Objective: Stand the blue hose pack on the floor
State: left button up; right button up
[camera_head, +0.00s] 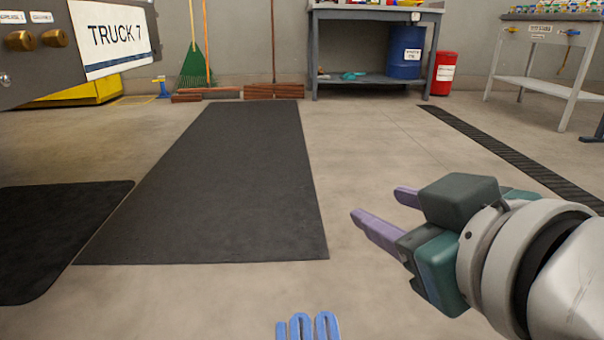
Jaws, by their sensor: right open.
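The blue hose pack (326,326) shows at the bottom edge, a little right of the middle. Only its top, with several rounded blue loops, is in view. The rest is cut off by the picture's edge, so I cannot tell what it rests on. My right gripper (378,204) comes in from the right, with its purple fingers apart and nothing between them. It is above the floor (370,290), up and to the right of the hose pack in the picture, and apart from it. My left gripper is not in view.
A long black mat (220,185) lies ahead, with another dark mat (55,230) at left. The truck panel (115,40) juts in at upper left. A workbench (370,78), blue drum (405,52) and red bin (444,73) stand at the back. Floor right of the mat is clear.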

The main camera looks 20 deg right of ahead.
jog(key=s+f+g+y, duration=0.1)
jog(key=s+f+g, duration=0.4)
jog(key=s, duration=0.3)
jog(key=s+f+g, duration=0.4)
jog(key=s+f, duration=0.2)
jog(key=s, duration=0.3)
jog(key=shift+g+y, duration=0.4)
jog(key=shift+s, duration=0.1)
